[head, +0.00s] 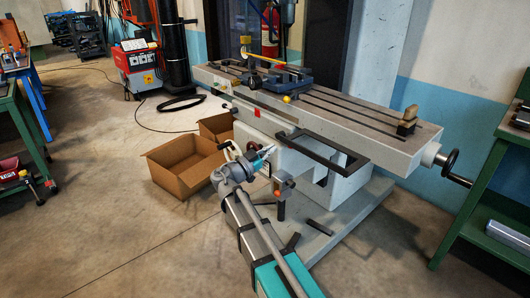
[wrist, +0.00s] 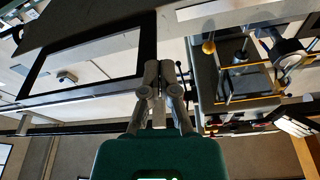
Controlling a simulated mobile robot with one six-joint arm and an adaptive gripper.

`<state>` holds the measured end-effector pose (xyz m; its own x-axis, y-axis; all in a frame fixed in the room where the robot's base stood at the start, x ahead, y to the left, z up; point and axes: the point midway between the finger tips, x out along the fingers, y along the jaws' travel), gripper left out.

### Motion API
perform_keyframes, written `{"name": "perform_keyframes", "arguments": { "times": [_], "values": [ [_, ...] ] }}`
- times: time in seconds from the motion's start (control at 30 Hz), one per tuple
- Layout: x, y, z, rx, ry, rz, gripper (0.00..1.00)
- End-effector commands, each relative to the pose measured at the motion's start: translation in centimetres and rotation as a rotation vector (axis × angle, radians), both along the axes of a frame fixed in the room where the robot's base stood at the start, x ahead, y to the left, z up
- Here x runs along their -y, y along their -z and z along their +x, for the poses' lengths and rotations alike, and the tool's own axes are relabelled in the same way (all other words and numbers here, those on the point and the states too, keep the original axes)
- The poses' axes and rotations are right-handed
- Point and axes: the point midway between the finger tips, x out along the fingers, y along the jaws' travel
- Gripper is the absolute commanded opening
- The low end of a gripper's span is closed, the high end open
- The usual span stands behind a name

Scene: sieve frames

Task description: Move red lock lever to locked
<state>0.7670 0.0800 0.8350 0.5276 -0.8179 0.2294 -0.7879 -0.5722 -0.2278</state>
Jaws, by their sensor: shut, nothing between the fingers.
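A small red piece (head: 257,112) sits on the front side of the milling machine's table (head: 345,120). It looks like the red lock lever, but it is too small to tell its position. An orange-red knob (head: 277,193) shows lower on the machine, partly beside my arm. My gripper (head: 268,150) is in front of the machine's pale body, below and slightly right of the red piece and apart from it. In the wrist view my gripper (wrist: 158,88) is shut and empty. I cannot make out the red lever in that view.
A dark rectangular frame (head: 335,163) juts out right of my gripper; it also shows in the wrist view (wrist: 149,40). A vise (head: 285,78) and a yellow ball knob (head: 287,99) are above. Cardboard boxes (head: 180,182) stand left on the floor. A green bench (head: 478,195) is at right.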

Motion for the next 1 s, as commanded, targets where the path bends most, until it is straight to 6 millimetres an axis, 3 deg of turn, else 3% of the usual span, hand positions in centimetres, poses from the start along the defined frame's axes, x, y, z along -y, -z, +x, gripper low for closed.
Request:
{"name": "perform_keyframes", "arguments": {
  "times": [0.43,0.7,1.0],
  "values": [
    [5.2,-1.6,3.4,0.000,0.001,-0.001,0.00],
    [5.6,0.7,4.3,0.000,-0.001,0.000,0.00],
    [6.0,1.9,5.0,0.000,-0.001,0.000,0.00]
  ]
}}
